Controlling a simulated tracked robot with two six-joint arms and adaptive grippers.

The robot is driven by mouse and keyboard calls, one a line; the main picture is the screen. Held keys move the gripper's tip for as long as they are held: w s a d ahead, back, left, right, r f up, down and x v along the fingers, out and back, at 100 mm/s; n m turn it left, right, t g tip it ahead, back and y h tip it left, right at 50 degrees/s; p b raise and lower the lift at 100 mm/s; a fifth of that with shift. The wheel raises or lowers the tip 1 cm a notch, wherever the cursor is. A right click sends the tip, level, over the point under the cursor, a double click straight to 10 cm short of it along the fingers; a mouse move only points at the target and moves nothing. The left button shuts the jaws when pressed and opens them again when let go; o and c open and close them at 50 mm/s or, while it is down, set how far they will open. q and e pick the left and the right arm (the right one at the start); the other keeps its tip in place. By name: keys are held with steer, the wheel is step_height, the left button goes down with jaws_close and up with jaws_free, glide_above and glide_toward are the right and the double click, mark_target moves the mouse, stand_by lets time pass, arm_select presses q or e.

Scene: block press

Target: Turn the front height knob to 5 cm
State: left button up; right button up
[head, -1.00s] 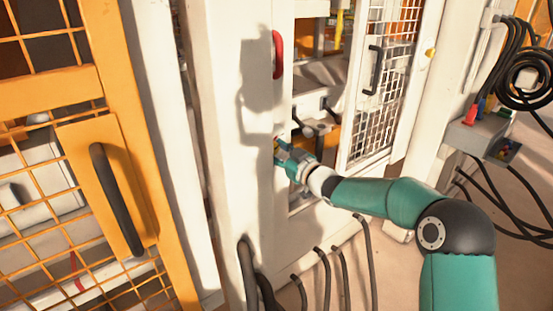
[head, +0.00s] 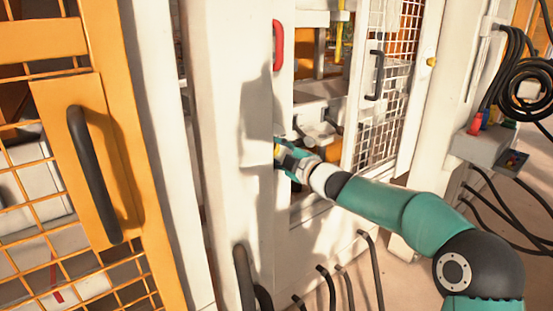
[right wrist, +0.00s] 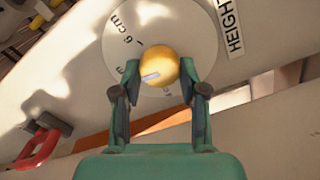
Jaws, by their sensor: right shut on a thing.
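The yellow height knob (right wrist: 160,65) sits on a round white dial plate (right wrist: 120,35) in the right wrist view. A "6 cm" mark shows above and left of the knob; other marks are partly hidden. A pale pointer line on the knob points to the lower left. My right gripper (right wrist: 160,78) is shut on the knob, one finger on each side. In the head view my right gripper (head: 284,155) is at the white press post, and the knob is mostly hidden there. My left gripper is out of view.
A red handle (head: 278,45) is on the post above my gripper and also shows in the right wrist view (right wrist: 42,146). A mesh door with a black handle (head: 375,75) is to the right. A yellow gate (head: 90,150) stands at left. Cables (head: 335,285) hang below.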

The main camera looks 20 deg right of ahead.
steer(key=shift+a+f+n+b, duration=0.15)
steer(key=shift+f+n+b, duration=0.15)
steer(key=shift+n, duration=0.3)
steer(key=o, duration=1.1)
steer(key=shift+r, duration=0.1)
steer(key=shift+o, duration=0.2)
steer(key=shift+r, duration=0.1)
steer(key=v, duration=1.2)
